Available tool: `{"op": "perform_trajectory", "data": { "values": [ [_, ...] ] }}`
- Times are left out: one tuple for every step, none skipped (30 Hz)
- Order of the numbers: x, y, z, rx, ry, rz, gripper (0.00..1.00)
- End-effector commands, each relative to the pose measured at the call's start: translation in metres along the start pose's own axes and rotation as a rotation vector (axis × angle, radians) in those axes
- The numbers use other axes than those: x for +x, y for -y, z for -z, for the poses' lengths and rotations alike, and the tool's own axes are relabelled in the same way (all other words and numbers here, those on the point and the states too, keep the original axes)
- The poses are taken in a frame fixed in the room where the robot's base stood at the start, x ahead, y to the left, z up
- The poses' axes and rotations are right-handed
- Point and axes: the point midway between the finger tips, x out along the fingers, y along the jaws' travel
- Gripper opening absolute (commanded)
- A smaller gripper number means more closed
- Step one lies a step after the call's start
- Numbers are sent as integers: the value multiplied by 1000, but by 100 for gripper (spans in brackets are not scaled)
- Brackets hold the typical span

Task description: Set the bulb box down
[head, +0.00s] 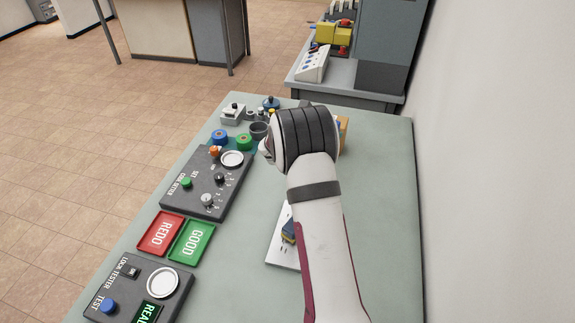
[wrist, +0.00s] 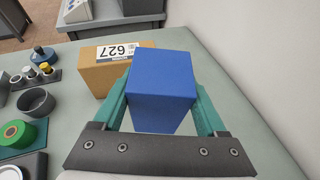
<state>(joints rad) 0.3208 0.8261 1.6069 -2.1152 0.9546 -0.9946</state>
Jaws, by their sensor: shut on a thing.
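A plain blue box, which I take for the bulb box (wrist: 163,85), sits between the two green fingers of my gripper (wrist: 163,105) in the wrist view. The gripper is shut on its sides. A brown cardboard box (wrist: 103,80) with a white label reading 627 stands just behind and left of it. In the head view my wrist hides the gripper and the blue box, and only an edge of the cardboard box (head: 343,124) shows. Whether the blue box touches the table, I cannot tell.
The grey-green table (head: 385,200) is bare along its right side, next to the wall. At left stand a code setter (head: 200,188), a red REDO tray (head: 160,234), a green GOOD tray (head: 191,243) and a lock tester (head: 135,292). A grey cup (wrist: 36,103) stands left of the cardboard box.

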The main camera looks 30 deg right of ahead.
Motion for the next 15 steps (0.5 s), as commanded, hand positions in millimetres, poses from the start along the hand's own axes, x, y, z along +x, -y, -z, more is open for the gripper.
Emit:
{"op": "perform_trajectory", "data": {
  "values": [
    [1,-10,6,-2,-1,-3,16],
    [1,-18,12,-4,-1,-5,16],
    [2,-30,20,-3,-1,-5,16],
    [2,-40,27,-3,-1,-5,16],
    [2,-50,33,-2,-1,-6,16],
    [2,-62,41,-1,0,-5,16],
    [2,-71,47,-2,-1,-4,16],
    [3,-79,52,-2,-1,-5,16],
    [3,-88,58,-1,-1,-4,16],
    [3,-94,62,-1,-1,-3,16],
    [4,-99,65,-1,-1,-2,16],
    [4,-104,68,-1,-1,-2,16],
    [4,-106,70,0,-1,-2,16],
    [4,-108,74,-2,-2,-1,16],
    [7,-109,81,-3,-2,-1,16]
  ]
}}
